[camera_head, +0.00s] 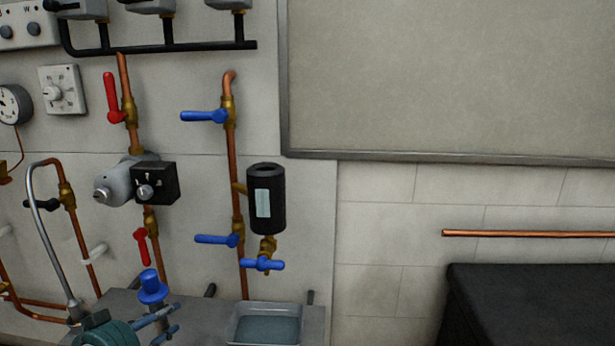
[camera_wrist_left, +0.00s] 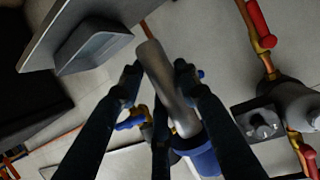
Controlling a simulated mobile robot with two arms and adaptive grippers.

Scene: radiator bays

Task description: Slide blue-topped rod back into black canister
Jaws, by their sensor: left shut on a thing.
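The blue-topped rod (camera_head: 152,285) shows at the lower left in the head view, its blue top up. My left gripper (camera_head: 160,320) is shut on it just below the top. In the left wrist view the rod's grey body (camera_wrist_left: 165,85) lies between the fingers of my left gripper (camera_wrist_left: 158,78), with the blue top (camera_wrist_left: 203,158) at the bottom. The black canister (camera_head: 266,205) is mounted upright on the wall pipe, to the right of and higher than the rod, apart from it. A dark round opening shows in its top. I cannot make out the canister in the left wrist view. My right gripper is out of view.
A grey tray (camera_head: 234,325) stands on a metal shelf (camera_head: 315,325) below the canister. Blue valve handles (camera_head: 205,116) stick out left of the canister, and another blue handle (camera_head: 262,264) sits under it. A black box (camera_head: 530,300) stands at the lower right.

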